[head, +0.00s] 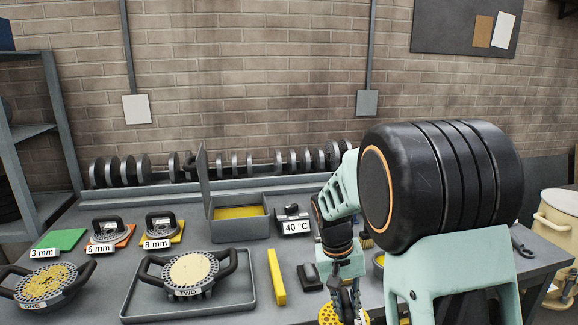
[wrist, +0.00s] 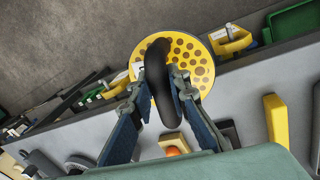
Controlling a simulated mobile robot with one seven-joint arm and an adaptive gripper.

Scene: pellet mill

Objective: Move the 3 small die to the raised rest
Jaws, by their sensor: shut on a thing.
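My gripper (wrist: 163,92) is shut on the black handle (wrist: 155,65) of a yellow perforated die (wrist: 202,62), held up in front of the wrist camera. In the head view the die (head: 328,316) shows at the bottom edge, partly cut off, beside my gripper (head: 346,303). Its hole size cannot be read. The green 3 mm pad (head: 62,239) is empty. The small 6 mm die (head: 106,233) and 8 mm die (head: 160,227) stand on their pads, handles up. I cannot tell which thing is the raised rest.
A two-handled die marked TWO (head: 190,270) lies in a grey tray (head: 138,312); one marked ONE (head: 45,287) is at the left. An open box (head: 240,226), a 40 °C unit (head: 294,222), a yellow bar (head: 276,277) and a black block (head: 309,278) stand near my arm.

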